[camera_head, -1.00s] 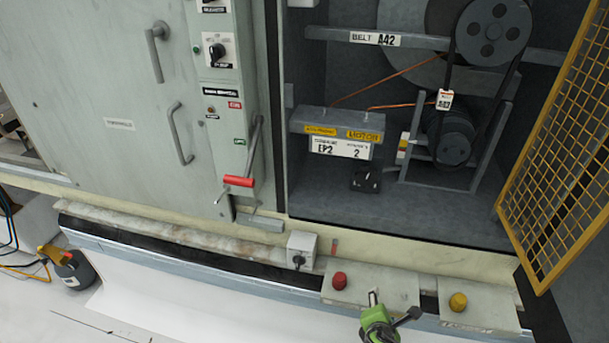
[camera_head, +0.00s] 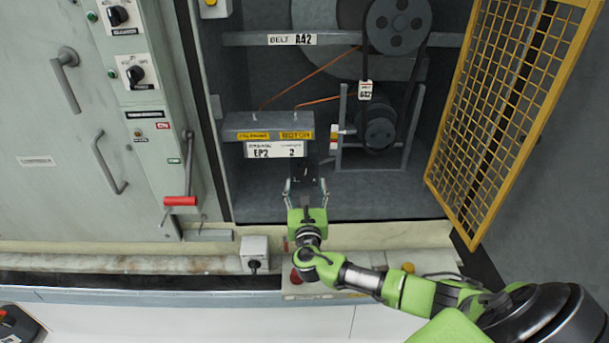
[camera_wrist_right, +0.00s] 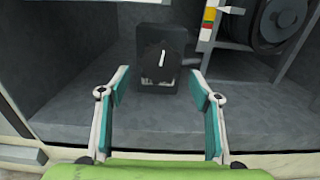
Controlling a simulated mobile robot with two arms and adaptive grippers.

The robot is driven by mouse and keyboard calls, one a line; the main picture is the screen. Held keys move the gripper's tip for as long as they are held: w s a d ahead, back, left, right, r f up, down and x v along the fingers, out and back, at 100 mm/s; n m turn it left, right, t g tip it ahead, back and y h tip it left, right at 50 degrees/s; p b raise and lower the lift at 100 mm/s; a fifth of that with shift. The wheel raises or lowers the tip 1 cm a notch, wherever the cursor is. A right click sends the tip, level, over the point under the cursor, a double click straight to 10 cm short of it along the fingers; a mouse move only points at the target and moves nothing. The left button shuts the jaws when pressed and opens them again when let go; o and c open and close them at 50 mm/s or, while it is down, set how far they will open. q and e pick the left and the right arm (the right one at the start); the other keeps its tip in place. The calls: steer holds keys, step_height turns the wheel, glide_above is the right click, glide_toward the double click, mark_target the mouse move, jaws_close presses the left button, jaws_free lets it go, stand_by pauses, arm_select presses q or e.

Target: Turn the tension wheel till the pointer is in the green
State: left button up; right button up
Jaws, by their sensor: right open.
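A dark round knob with a white line, apparently the tension wheel (camera_wrist_right: 161,64), sits on a dark box low on the cabinet floor. In the right wrist view it lies ahead of and between my open fingers, apart from both. My right gripper (camera_head: 306,186) is open and empty in the cabinet's lower opening; it also shows in the wrist view (camera_wrist_right: 160,92). In the head view it largely hides the wheel. A small coloured strip (camera_wrist_right: 209,16) stands by the motor frame, with a pale pointer-like tab (camera_wrist_right: 232,10) beside it. The exact pointer reading is too small to tell. My left gripper is out of view.
The labelled grey bar (camera_head: 270,125) hangs above my right gripper. The motor (camera_head: 376,130) and belt pulley (camera_head: 398,25) stand to its right. A yellow mesh door (camera_head: 510,100) is open at the right. A red-handled lever (camera_head: 180,200) is at the left.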

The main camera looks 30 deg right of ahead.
mark_target(305, 176)
steer(key=shift+x, duration=2.35)
steer(key=shift+a, duration=0.1)
steer(key=c, duration=1.1)
